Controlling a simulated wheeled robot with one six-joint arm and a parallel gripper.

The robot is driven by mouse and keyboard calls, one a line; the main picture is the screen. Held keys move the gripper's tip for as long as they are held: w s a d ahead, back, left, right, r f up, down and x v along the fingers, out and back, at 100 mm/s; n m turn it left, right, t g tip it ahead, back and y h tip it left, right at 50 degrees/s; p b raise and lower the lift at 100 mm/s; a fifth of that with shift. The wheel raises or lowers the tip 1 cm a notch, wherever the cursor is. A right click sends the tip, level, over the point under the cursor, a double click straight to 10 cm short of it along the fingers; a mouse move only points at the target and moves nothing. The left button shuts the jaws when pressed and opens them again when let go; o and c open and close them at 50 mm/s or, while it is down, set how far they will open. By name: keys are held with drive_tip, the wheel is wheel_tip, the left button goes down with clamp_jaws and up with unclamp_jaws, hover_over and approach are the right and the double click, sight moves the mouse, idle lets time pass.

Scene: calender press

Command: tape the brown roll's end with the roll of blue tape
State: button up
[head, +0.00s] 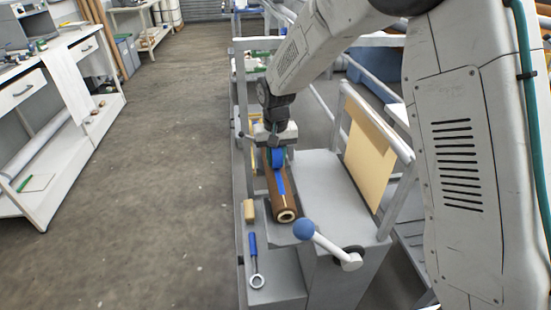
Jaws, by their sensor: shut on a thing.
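The brown roll (285,206) lies on the grey press, with its open end toward me. A strip of blue tape (280,185) lies along the top of the brown roll. The roll of blue tape (277,159) is at the upper end of this strip, right below my gripper (275,150). My gripper points down over the brown roll and is shut on the roll of blue tape. The fingertips are small and partly hidden behind the tape. The far end of the brown roll is hidden under my gripper.
A lever with a blue knob (304,229) stands close to the brown roll's near end. A tan block (249,211) and a blue-handled tool (254,260) lie to the left. A tan sheet (369,160) hangs at the right. The floor at left is clear.

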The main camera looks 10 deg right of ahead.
drive_tip(key=shift+w, duration=0.2)
idle(0.3)
drive_tip(key=shift+w, duration=0.5)
drive_tip(key=shift+w, duration=0.15)
drive_tip(key=shift+w, duration=0.4)
drive_tip(key=shift+r, duration=3)
drive_tip(key=w+d+m, duration=0.2)
drive_tip(key=d+m, duration=0.1)
drive_tip(key=d, duration=1.3)
drive_tip(key=shift+d, duration=0.25)
